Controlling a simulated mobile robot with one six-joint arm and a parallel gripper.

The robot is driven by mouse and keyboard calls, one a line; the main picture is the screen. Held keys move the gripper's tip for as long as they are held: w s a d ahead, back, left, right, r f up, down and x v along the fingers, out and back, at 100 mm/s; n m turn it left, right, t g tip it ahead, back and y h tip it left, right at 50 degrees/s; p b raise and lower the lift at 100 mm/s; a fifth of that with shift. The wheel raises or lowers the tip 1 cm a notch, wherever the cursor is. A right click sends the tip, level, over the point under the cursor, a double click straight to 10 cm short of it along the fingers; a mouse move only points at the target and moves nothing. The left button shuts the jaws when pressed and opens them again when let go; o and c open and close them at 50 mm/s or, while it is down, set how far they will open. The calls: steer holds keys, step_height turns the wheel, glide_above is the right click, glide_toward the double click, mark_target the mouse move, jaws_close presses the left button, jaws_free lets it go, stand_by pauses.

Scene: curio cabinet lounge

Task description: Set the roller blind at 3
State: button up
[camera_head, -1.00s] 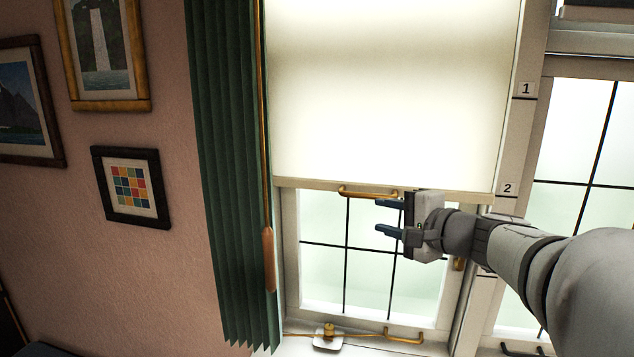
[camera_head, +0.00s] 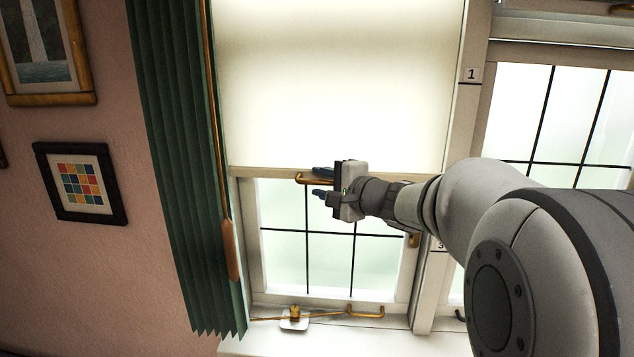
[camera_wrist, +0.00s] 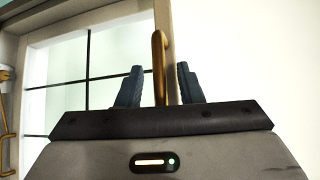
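The cream roller blind (camera_head: 335,90) hangs over the upper part of the left window, its bottom bar roughly halfway down. A brass handle (camera_head: 301,178) is at its bottom edge. Frame marks 1 (camera_head: 471,74) and 3 (camera_head: 440,245) show; mark 2 is hidden behind my arm. The blind's lower edge lies between marks 1 and 3. My gripper (camera_head: 323,182) is at the handle, fingers pointing left. In the wrist view the brass handle (camera_wrist: 159,60) stands between the two open fingers of my gripper (camera_wrist: 160,88), with gaps on both sides.
A green curtain (camera_head: 175,170) and a cord with a wooden pull (camera_head: 230,250) hang left of the window. Below are a lower brass handle (camera_head: 366,314) and a small brass fitting (camera_head: 294,317) near the sill. Framed pictures hang on the pink wall (camera_head: 80,270).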

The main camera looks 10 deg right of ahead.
steer(key=shift+c, duration=0.4)
jaws_close()
steer(key=shift+f, duration=0.1)
step_height(320, 180, down, 20)
steer(key=b, duration=2.5)
steer(key=shift+o, duration=0.4)
jaws_free()
